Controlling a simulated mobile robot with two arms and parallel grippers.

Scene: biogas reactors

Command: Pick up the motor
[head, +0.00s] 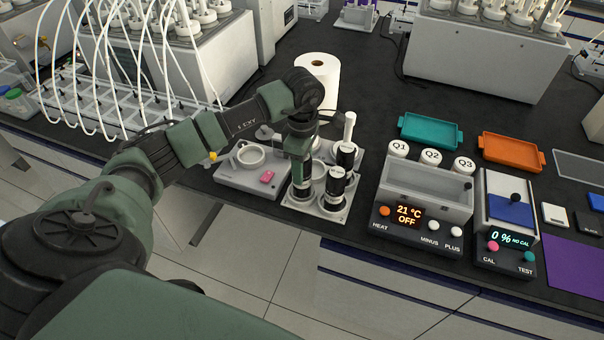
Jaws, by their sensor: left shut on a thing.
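My left arm reaches in from the left, and its gripper (301,160) points down over a light grey holder plate (326,211). It is shut on a black cylindrical motor (303,190) at the plate's left front. The motor's upper part is hidden by the gripper. Its lower end is at or just above the round seat; I cannot tell if it is clear of it. Two similar black cylinders, one (336,186) in front and one (346,156) behind, stand upright just right of the gripper. My right gripper is not in view.
A grey device with a white ring (243,157) and pink button sits left of the plate. A white paper roll (320,75) stands behind. A heater box (426,190) and a test device (506,205) stand right. Teal (431,131) and orange (511,151) trays lie behind them.

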